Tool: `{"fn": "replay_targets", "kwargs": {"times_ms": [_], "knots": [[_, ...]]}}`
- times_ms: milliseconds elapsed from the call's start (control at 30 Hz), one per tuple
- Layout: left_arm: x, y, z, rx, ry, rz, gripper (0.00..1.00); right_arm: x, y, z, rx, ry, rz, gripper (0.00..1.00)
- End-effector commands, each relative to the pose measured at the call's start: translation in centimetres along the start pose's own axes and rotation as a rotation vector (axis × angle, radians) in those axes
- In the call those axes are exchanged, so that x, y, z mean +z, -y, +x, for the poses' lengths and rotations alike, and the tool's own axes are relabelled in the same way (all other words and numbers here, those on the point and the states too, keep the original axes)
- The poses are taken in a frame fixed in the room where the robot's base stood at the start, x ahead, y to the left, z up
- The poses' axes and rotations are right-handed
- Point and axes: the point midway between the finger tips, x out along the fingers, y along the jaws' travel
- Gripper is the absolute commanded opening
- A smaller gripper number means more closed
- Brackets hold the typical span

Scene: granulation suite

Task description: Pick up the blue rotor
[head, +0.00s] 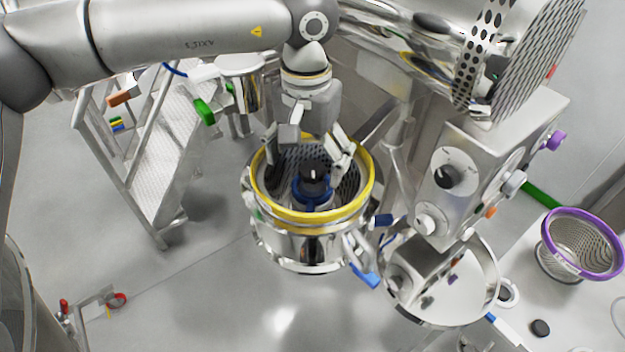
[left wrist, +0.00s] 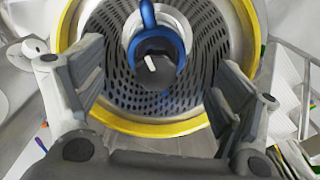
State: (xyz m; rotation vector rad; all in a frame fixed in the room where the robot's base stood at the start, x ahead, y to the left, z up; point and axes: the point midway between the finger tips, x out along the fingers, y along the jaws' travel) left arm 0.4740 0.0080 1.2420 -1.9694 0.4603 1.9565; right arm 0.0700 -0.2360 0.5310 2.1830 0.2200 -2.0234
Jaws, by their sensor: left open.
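The blue rotor (head: 313,192) sits inside a round steel housing with a yellow rim (head: 318,217). It has a dark hub with a light mark on top, and perforated mesh surrounds it. In the left wrist view the blue rotor (left wrist: 147,22) shows near the top middle, beyond the fingertips, with its blue arm pointing up. My right gripper is in neither view.
A steel machine with knobs (head: 470,170) stands close to the right of the housing. A mesh basket with a purple rim (head: 582,243) is on a white table at far right. Steel steps (head: 160,165) stand at left. The floor in front is mostly clear.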

Motion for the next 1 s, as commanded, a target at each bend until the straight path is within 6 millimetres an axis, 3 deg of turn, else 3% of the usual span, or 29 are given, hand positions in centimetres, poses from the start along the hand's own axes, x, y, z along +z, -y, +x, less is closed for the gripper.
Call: {"fn": "replay_targets", "kwargs": {"times_ms": [67, 167, 400, 500, 800, 1000], "knots": [[0.0, 0.0, 0.4, 0.000, 0.001, 0.000, 0.88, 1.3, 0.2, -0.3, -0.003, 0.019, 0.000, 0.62], [-0.1, -0.1, 0.9, 0.000, 0.002, 0.000, 0.88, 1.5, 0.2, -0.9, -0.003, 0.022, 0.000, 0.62], [-0.7, -0.6, 3.4, 0.000, 0.004, 0.001, 0.88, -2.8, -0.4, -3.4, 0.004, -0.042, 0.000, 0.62], [-0.7, -0.5, 4.9, 0.000, 0.003, 0.000, 0.88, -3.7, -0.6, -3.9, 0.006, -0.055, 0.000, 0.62], [-0.7, -0.5, 5.9, 0.000, -0.001, 0.000, 0.88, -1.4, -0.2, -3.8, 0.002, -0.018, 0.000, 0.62], [-0.7, -0.5, 5.8, 0.001, 0.000, 0.000, 0.65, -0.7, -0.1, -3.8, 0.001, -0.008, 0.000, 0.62]]}}
